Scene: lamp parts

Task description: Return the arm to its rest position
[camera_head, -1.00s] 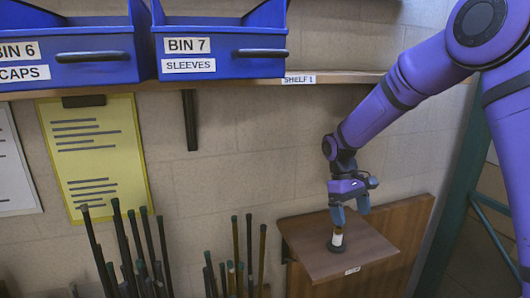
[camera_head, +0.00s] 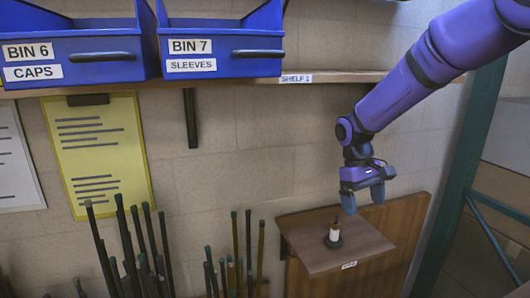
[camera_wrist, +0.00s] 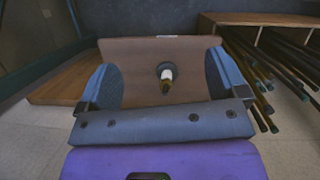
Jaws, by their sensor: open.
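My gripper (camera_head: 363,196) is open and empty, above the small brown wooden shelf in the head view. In the wrist view its two blue fingers (camera_wrist: 164,88) stand wide apart, with the lamp part seen between them. The lamp part (camera_head: 335,233) is a small upright piece with a white body, a darker tip and a dark round base. It stands on the small wooden shelf (camera_head: 310,259), apart from the gripper. It also shows in the wrist view (camera_wrist: 166,76).
Blue bins labelled BIN 6 CAPS (camera_head: 75,50) and BIN 7 SLEEVES (camera_head: 220,45) sit on the upper shelf (camera_head: 330,76). Several dark rods (camera_head: 125,245) stand at the lower left. A green post (camera_head: 462,170) rises at the right. Open air surrounds the gripper.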

